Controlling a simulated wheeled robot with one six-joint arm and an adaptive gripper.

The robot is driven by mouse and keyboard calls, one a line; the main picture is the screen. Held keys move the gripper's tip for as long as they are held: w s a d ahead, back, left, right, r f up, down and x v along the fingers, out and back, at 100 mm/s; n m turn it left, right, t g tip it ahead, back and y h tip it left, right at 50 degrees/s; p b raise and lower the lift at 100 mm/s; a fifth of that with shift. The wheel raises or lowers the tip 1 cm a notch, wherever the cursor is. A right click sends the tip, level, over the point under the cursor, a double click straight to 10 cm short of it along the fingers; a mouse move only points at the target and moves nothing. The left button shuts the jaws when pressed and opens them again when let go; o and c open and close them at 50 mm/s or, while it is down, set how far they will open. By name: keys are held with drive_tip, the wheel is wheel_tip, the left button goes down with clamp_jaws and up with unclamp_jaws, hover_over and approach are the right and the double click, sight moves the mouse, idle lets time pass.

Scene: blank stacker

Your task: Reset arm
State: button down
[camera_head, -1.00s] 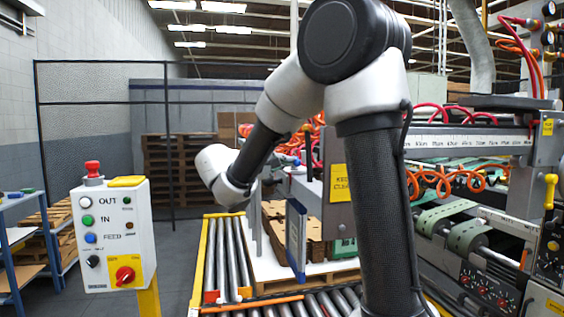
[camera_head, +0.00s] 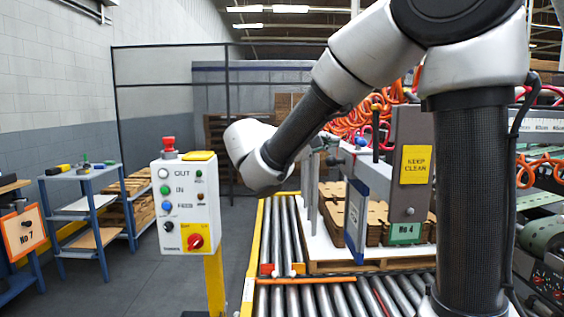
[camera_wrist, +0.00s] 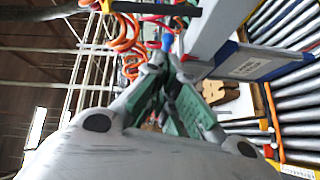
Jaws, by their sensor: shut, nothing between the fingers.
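My gripper (camera_wrist: 170,74) shows in the wrist view, its two fingers with green pads reaching away from the wrist. It is shut and holds nothing. In the head view my arm crosses the right half, bent over at the elbow, with its wrist near the button box. The gripper itself cannot be made out clearly there.
A white control box (camera_head: 185,205) with OUT, IN and FEED buttons stands left of my wrist. A roller conveyor (camera_head: 335,299), a pallet (camera_head: 375,265) with stacked cardboard blanks (camera_head: 372,218) and a grey machine post (camera_head: 409,150) lie close by. Blue shelves (camera_head: 88,210) stand left.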

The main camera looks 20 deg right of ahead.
drive_tip(key=s+d+f+n+g+y, duration=0.25)
drive_tip(key=s+f+y, duration=0.2)
drive_tip(key=f, duration=0.35)
drive_tip(key=s+d+f+n+g+y, duration=0.1)
drive_tip(key=s+f+g+y, duration=0.2)
drive_tip(key=s+f, duration=0.35)
drive_tip(key=s+a+f+m+t+y, duration=0.1)
drive_tip(key=s+m+t+y, duration=0.2)
drive_tip(key=s+m+y, duration=0.2)
drive_tip(key=s+y, duration=0.3)
drive_tip(key=s, duration=0.4)
drive_tip(key=shift+s+a+f+m+t+y, duration=0.15)
drive_tip(key=shift+s+m+t+y, duration=0.1)
drive_tip(key=shift+m+t+y, duration=0.1)
